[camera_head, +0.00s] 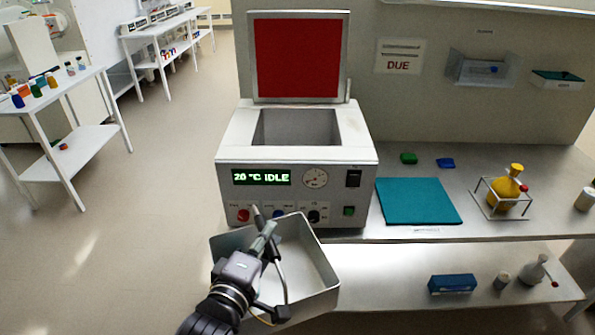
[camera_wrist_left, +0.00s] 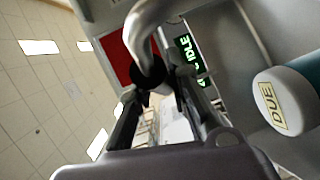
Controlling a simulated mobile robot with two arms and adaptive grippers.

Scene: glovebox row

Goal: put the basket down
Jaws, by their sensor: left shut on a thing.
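The basket (camera_head: 310,262) is an open grey metal box with a bent rod handle (camera_head: 283,272). It hangs tilted in front of the heating bath (camera_head: 290,165), partly over the bench's front edge and lower shelf. My left gripper (camera_head: 265,238) is shut on the handle; in the left wrist view the grey handle (camera_wrist_left: 148,35) passes between the fingers (camera_wrist_left: 155,88). My arm hides part of the basket's left side. The basket looks empty where I see into it. My right gripper is in neither view.
The bath's red-lined lid (camera_head: 298,58) stands open above its empty well (camera_head: 297,127); the display reads 20 °C IDLE. A teal mat (camera_head: 418,201) lies bare on the bench to the right. A yellow flask (camera_head: 504,190) stands in a wire frame beyond it.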

